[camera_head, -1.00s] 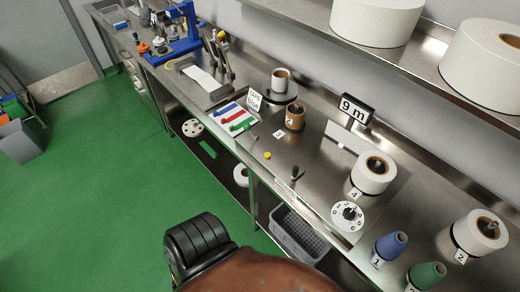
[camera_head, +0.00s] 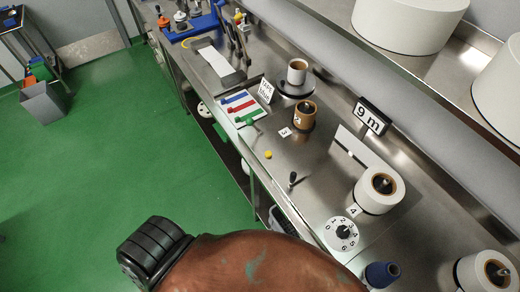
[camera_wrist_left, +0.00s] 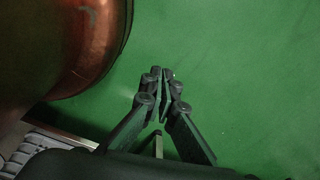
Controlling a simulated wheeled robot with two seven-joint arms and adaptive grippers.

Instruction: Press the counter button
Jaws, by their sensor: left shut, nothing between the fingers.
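The counter display (camera_head: 371,115) is a black sign reading "9 m" at the back of the steel bench in the head view. A small white button-like knob (camera_head: 350,154) sits in front of it by a pale strip. A small yellow button-like dot (camera_head: 268,154) lies farther left near the bench's front edge. I cannot tell which is the counter button. My left gripper (camera_wrist_left: 165,74) shows in the left wrist view, shut and empty over green floor, away from the bench top. It is not visible in the head view. My right gripper is not in view.
A brown roll (camera_head: 304,114) stands behind the yellow dot. A shelf with large white rolls (camera_head: 408,22) overhangs the back.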

